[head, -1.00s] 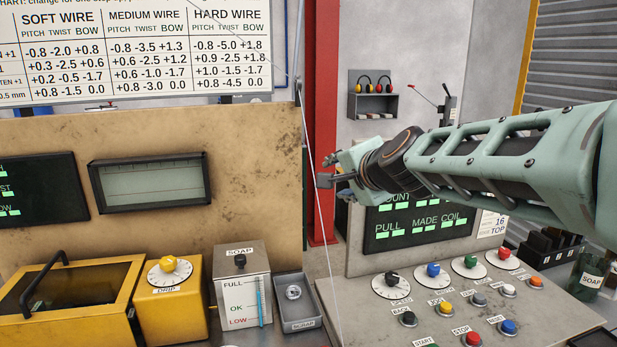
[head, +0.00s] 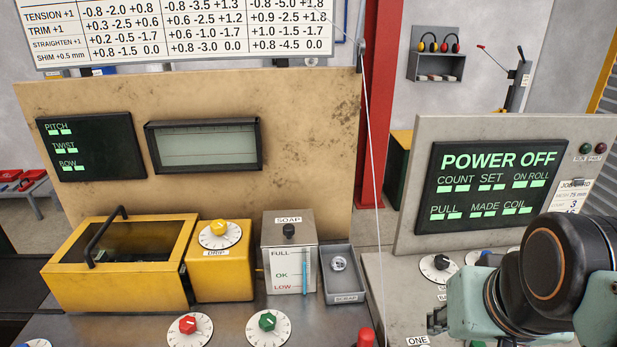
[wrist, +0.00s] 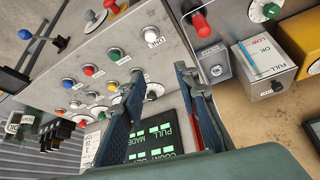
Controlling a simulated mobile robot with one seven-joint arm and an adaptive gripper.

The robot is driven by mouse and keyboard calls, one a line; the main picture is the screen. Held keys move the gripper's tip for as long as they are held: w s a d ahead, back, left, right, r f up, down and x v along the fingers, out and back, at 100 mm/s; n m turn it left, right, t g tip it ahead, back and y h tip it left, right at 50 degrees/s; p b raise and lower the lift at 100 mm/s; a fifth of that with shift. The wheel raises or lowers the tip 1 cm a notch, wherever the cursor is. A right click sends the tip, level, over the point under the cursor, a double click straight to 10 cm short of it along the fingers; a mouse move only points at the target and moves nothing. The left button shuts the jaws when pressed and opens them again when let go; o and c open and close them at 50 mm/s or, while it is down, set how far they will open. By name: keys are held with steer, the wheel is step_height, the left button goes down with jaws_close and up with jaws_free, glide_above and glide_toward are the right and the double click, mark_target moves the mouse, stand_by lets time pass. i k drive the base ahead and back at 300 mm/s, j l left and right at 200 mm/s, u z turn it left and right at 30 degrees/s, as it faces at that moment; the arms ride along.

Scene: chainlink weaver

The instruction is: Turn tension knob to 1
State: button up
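The tension knob cannot be singled out, as no label reading tension shows on a knob. Two dialled knobs sit at the front of the bench in the head view: a red knob (head: 187,325) and a green knob (head: 268,321). Their labels are out of view. A green knob on a white dial also shows at the top right of the wrist view (wrist: 270,11). My gripper (wrist: 160,97) is open and empty in the wrist view, apart from any knob. In the head view its body is at the lower right, over the console, and its fingertips are not clear.
A yellow drip box (head: 222,265), a soap box (head: 290,255) and a scrap tray (head: 345,290) line the bench. A red-topped handle (head: 365,338) stands at the bottom edge. The console screen (head: 497,185) reads POWER OFF. Console buttons and a black knob (head: 440,262) lie near my arm.

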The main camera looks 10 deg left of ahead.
mark_target(187, 325)
steer(key=u, duration=1.8)
steer(key=i+j+z, duration=0.15)
steer(key=j+z, duration=0.25)
steer(key=i+j+z, duration=0.1)
steer(key=j+z, duration=0.45)
steer(key=l, duration=0.15)
